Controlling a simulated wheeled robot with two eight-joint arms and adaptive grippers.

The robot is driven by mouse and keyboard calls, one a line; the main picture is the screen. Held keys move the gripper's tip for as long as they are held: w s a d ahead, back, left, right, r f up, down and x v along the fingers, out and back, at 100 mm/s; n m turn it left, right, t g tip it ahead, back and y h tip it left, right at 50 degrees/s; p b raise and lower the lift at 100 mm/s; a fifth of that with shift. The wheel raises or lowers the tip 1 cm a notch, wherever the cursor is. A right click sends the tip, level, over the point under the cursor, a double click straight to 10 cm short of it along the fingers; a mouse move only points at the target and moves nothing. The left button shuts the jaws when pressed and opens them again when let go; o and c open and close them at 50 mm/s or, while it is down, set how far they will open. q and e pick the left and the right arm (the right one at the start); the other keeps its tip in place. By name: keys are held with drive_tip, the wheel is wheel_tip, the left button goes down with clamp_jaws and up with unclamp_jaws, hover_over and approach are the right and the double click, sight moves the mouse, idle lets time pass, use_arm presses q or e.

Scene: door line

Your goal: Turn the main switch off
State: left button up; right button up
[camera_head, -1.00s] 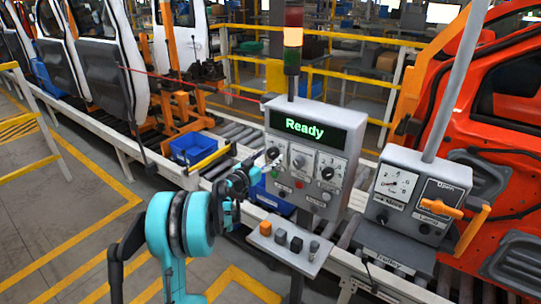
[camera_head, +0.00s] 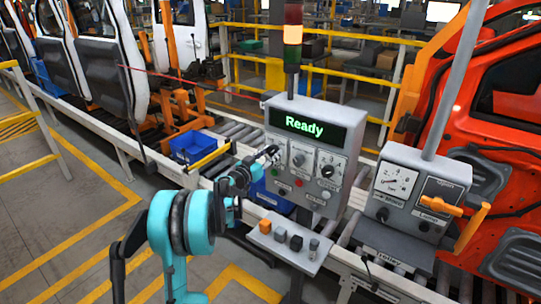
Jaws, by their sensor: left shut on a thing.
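A grey control box (camera_head: 341,190) shows "Ready" in green on its display (camera_head: 307,127). Below the display are a middle knob (camera_head: 298,158) and a right-hand dial (camera_head: 328,171); their small labels are too small to read. My left gripper (camera_head: 271,153) is at the leftmost knob of this box and is shut on it. The gripper covers most of that knob, so its pointer and label are hidden. I cannot read which control is marked as the main switch. My right gripper is not in view.
A stack light (camera_head: 292,36) with a lit amber section stands above the box. A small shelf (camera_head: 310,266) with several coloured blocks juts out below. A second box (camera_head: 401,220) with a gauge and an orange handle (camera_head: 440,207) stands right, before an orange door (camera_head: 505,130).

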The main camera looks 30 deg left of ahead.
use_arm(q)
drive_tip(key=n+b, duration=0.2)
drive_tip(key=n, duration=0.1)
drive_tip(key=shift+f+n, duration=0.1)
drive_tip(key=shift+n, duration=0.3)
drive_tip(key=n+b, duration=0.2)
drive_tip(key=n, duration=0.2)
drive_tip(key=shift+n, duration=0.3)
drive_tip(key=n+b, duration=0.1)
drive_tip(key=n, duration=0.3)
drive_tip(key=shift+d+n, duration=0.1)
drive_tip(key=shift+n, duration=0.2)
drive_tip(key=shift+r+n+b, duration=0.15)
drive_tip(key=shift+n+b, duration=0.15)
drive_tip(key=shift+n, duration=0.75)
drive_tip(key=shift+r+n+b, duration=0.1)
drive_tip(key=shift+n+b, duration=0.2)
drive_tip(key=shift+n, duration=0.75)
drive_tip(key=o, duration=1.2)
drive_tip(key=shift+c, duration=0.2)
